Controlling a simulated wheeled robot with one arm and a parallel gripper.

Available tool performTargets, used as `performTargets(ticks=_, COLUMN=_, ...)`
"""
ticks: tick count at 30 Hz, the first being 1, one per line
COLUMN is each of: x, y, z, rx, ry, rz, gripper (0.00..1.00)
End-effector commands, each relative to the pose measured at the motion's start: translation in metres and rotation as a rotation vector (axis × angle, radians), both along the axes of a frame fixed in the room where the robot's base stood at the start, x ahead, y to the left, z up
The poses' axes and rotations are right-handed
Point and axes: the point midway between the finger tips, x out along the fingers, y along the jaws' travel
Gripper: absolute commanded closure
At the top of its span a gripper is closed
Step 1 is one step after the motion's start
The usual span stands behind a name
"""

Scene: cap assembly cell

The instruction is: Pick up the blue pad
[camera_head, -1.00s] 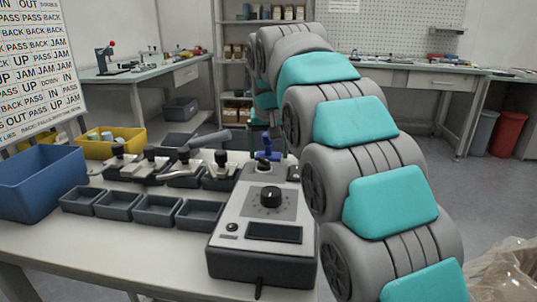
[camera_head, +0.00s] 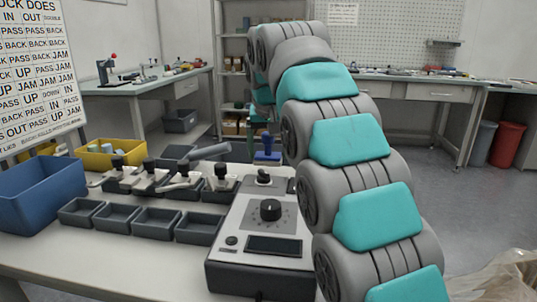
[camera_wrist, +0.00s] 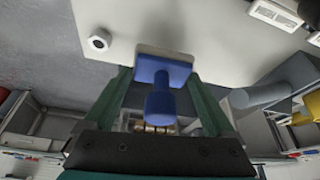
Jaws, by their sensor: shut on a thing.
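The blue pad (camera_head: 267,153) has a narrow handle above a wider block. In the head view it shows beyond the black knob at the back of the grey-white control box (camera_head: 262,222). In the wrist view the blue pad (camera_wrist: 164,75) sits between the two green fingers of my gripper (camera_wrist: 160,82), with a pale layer at its far end. My gripper is shut on it. The fingers are partly hidden behind the pad and my arm in the head view.
Several grey bins (camera_head: 157,221) and a row of black-knobbed fixtures (camera_head: 183,176) stand left of the control box. A blue bin (camera_head: 40,198) and a yellow bin (camera_head: 108,157) are farther left. A grey lever (camera_head: 210,151) reaches close to the pad.

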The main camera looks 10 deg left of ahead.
Motion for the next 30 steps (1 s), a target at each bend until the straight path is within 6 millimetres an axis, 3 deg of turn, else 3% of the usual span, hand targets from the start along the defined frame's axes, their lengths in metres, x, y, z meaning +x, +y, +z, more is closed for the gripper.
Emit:
performTargets(ticks=14, x=0.000, y=-0.058, z=0.001, rx=0.001, ry=-0.003, rz=-0.004, gripper=0.75)
performTargets(ticks=24, x=0.000, y=-0.132, z=0.000, rx=0.003, ry=-0.001, rz=-0.004, gripper=0.75)
performTargets(ticks=30, x=0.000, y=-0.165, z=0.001, rx=0.001, ry=-0.002, rz=-0.003, gripper=0.75)
